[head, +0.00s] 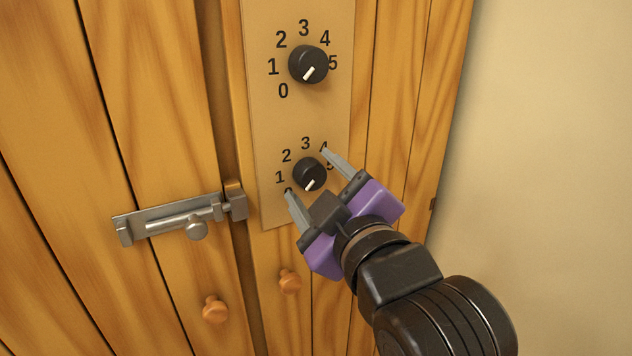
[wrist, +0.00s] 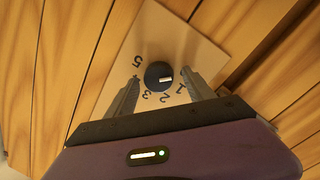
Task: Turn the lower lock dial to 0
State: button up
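The lower lock dial (head: 309,174) is a round black knob with a white mark, on a tan plate (head: 262,150) numbered 0 to 5. Its mark points down-left, toward the 0, which a finger partly covers. In the wrist view the dial (wrist: 158,74) shows between the fingers, its mark pointing right, past the 1, toward the right finger; no 0 is readable there. My gripper (head: 308,173) is open, its two grey fingers on either side of the dial with visible gaps. How far the tips are from the plate is hard to tell.
The upper dial (head: 308,65) sits above on the same plate, its mark toward 0. A metal slide bolt (head: 185,220) is left of the plate, and two wooden knobs (head: 215,309) (head: 290,281) are below. Bare wall (head: 550,130) lies right.

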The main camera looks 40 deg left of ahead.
jog(key=v, duration=0.7)
jog(key=shift+s+d, duration=0.2)
jog(key=shift+d, duration=0.1)
jog(key=shift+r, duration=0.1)
dwell(0.4)
